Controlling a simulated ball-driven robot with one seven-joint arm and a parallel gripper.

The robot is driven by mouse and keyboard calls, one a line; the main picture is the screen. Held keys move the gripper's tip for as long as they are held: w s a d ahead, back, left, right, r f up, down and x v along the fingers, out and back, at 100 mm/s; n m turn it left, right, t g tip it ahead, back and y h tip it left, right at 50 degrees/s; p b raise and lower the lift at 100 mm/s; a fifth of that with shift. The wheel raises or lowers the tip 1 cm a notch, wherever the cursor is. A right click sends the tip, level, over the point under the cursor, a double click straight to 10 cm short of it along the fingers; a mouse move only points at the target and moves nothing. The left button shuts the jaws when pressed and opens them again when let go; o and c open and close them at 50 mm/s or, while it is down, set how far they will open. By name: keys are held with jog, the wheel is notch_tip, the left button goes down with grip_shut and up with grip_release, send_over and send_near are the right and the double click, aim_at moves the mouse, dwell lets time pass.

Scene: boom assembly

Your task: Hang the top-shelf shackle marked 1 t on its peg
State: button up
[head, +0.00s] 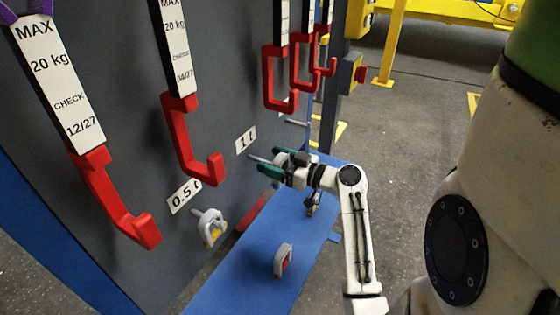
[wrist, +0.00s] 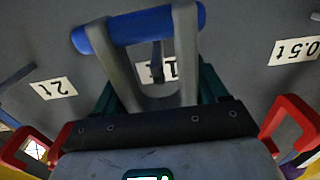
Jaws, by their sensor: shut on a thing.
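My gripper (head: 277,162) has green fingers and is shut on a grey shackle with a blue pin (wrist: 138,28), clear in the wrist view and mostly hidden by the fingers in the head view. The gripper is close to the grey board at the 1 t label (head: 246,140). The 1 t peg (head: 257,158) sticks out from the board towards the fingers. In the wrist view a dark peg (wrist: 158,58) shows in the opening of the shackle, in front of the partly hidden 1 t label. I cannot tell whether the peg passes through the shackle.
A grey shackle with a yellow part (head: 213,228) hangs on the peg at the 0.5 t label (head: 184,196). A grey and red shackle (head: 283,260) stands on the blue shelf (head: 245,280). Red hooks (head: 190,150) hang in front of the board. A 2 t label (wrist: 53,88) shows in the wrist view.

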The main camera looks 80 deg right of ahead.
aim_at(247, 158)
jog(key=shift+p+x, duration=0.7)
jog(key=shift+x, duration=1.05)
jog(key=shift+w+d+f+b, duration=0.1)
jog(key=shift+w+f+b, duration=0.7)
jog(key=shift+b, duration=0.45)
jog(key=shift+f, duration=0.25)
jog(key=o, duration=1.4)
jog(key=shift+w, duration=0.1)
jog(key=shift+f, duration=0.1)
jog(key=b+v, duration=0.1)
jog(key=v, duration=1)
jog(key=shift+s+r, duration=0.2)
jog(key=shift+r, duration=0.1)
jog(key=shift+d, duration=0.1)
